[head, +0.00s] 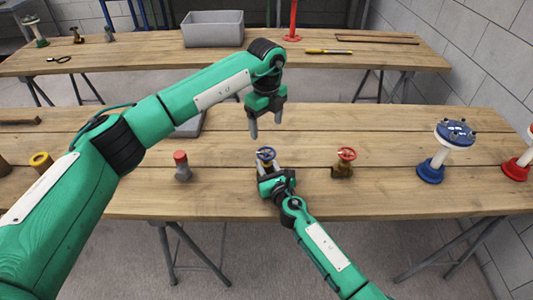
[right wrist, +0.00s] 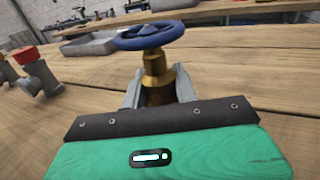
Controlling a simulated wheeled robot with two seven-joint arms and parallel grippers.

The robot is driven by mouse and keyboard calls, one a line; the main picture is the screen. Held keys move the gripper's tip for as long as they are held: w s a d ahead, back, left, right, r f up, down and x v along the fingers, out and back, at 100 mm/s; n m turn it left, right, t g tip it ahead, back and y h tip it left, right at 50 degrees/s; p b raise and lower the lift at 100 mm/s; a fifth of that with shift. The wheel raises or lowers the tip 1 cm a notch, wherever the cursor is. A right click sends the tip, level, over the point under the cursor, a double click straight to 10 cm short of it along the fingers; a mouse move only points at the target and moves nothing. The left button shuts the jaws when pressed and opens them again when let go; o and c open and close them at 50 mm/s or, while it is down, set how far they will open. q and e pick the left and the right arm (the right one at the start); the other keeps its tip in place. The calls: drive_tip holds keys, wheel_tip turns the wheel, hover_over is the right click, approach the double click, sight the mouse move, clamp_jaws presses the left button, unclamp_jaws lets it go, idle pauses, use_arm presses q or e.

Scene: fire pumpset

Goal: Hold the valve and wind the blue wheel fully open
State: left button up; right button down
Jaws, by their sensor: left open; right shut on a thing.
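The valve with the blue wheel (head: 265,153) stands upright on the near table. In the right wrist view its blue wheel (right wrist: 149,35) sits on top of a brass valve body (right wrist: 157,80). My right gripper (head: 268,171) is shut on the brass body below the wheel, one finger on each side. My left gripper (head: 266,130) is open and empty, pointing down above and a little behind the blue wheel, apart from it. The lower part of the valve is hidden by my right gripper.
A brass valve with a red wheel (head: 345,160) stands to the right, and a grey fitting with a red cap (head: 181,166) to the left. A blue-and-white pedestal piece (head: 446,150) stands further right. The far table holds a grey bin (head: 213,29).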

sight(267, 152)
use_arm(q)
wheel_tip(267, 152, down, 9)
drive_tip(key=n, duration=3)
drive_tip(key=shift+s+f, duration=0.1)
drive_tip(key=shift+f, duration=0.1)
drive_tip(key=c, duration=1)
